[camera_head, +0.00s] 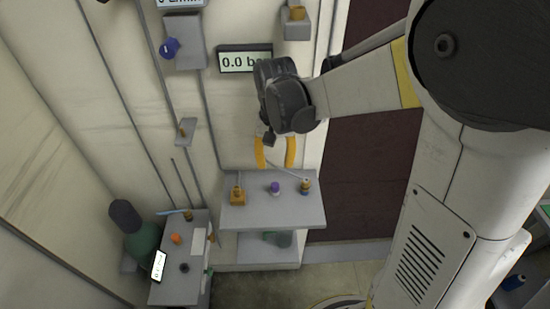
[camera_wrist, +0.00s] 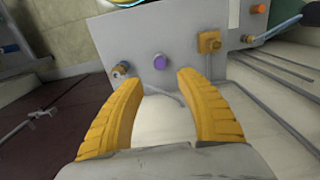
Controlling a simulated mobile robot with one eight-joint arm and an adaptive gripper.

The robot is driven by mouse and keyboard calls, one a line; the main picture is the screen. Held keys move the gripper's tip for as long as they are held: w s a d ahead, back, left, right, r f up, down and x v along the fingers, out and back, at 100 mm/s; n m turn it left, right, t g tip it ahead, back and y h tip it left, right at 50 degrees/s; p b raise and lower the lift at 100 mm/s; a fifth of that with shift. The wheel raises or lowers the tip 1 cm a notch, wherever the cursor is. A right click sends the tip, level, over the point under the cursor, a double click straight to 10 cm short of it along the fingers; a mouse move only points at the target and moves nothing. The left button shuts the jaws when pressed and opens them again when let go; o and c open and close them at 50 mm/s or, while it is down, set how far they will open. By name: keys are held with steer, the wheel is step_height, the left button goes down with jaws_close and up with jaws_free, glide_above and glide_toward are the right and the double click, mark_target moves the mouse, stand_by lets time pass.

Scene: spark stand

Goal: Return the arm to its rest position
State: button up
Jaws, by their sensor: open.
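My gripper (camera_head: 276,152) is in the middle of the head view, at the end of my arm. Its two yellow fingers point down above a small grey shelf table (camera_head: 265,217). In the wrist view the fingers of my gripper (camera_wrist: 158,85) are spread apart with nothing between them. The table top (camera_wrist: 175,88) lies beyond the fingertips. On it are a brass block fitting (camera_head: 238,194), a purple knob (camera_head: 275,188) and a brass and blue fitting (camera_head: 305,186). The gripper appears apart from all of them.
A lower grey stand (camera_head: 178,289) at the left holds an orange knob (camera_head: 176,239) and a small display (camera_head: 159,265). A green cylinder (camera_head: 143,245) stands beside it. The wall carries a gauge display (camera_head: 245,59) close to my wrist and a blue knob (camera_head: 170,47).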

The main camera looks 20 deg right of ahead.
steer(key=shift+r, duration=0.7)
steer(key=s+r+n+t+b, duration=0.2)
steer(key=s+t+b, duration=0.3)
steer(key=s, duration=0.7)
steer(key=shift+s+n+t+b, duration=0.25)
steer(key=shift+n+t+b, duration=0.15)
steer(key=shift+n+t, duration=0.5)
steer(key=shift+d, duration=0.1)
